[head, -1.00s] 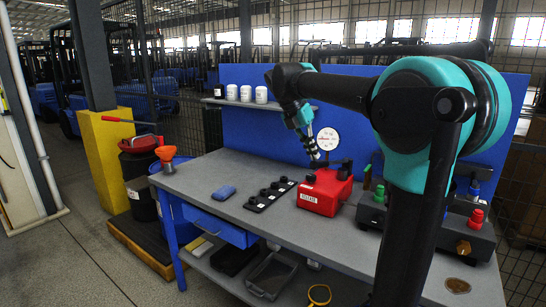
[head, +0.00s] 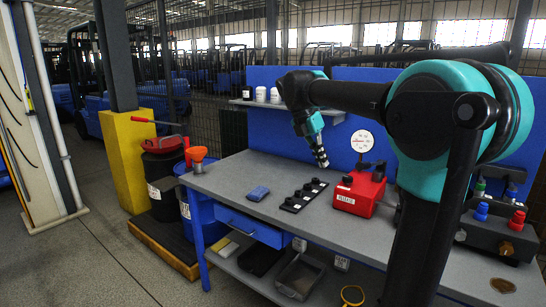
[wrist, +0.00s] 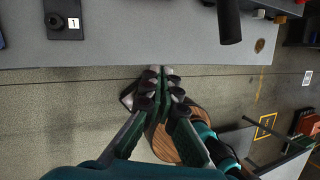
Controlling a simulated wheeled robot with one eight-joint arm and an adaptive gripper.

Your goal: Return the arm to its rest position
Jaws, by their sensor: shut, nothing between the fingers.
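My gripper (head: 321,160) hangs from the teal and black arm above the workbench (head: 265,225), left of the red box (head: 345,203), and touches nothing that I can see. In the wrist view my gripper (wrist: 162,80) has its two dark green fingers together with nothing between them. Behind the fingers are the bench edge and the floor. The arm's large teal joint hides part of the bench's right side in the head view.
The red box bears a round dial gauge (head: 361,141). A dark fixture with red and blue knobs (head: 495,235) stands right. A yellow post (head: 140,160) stands left.

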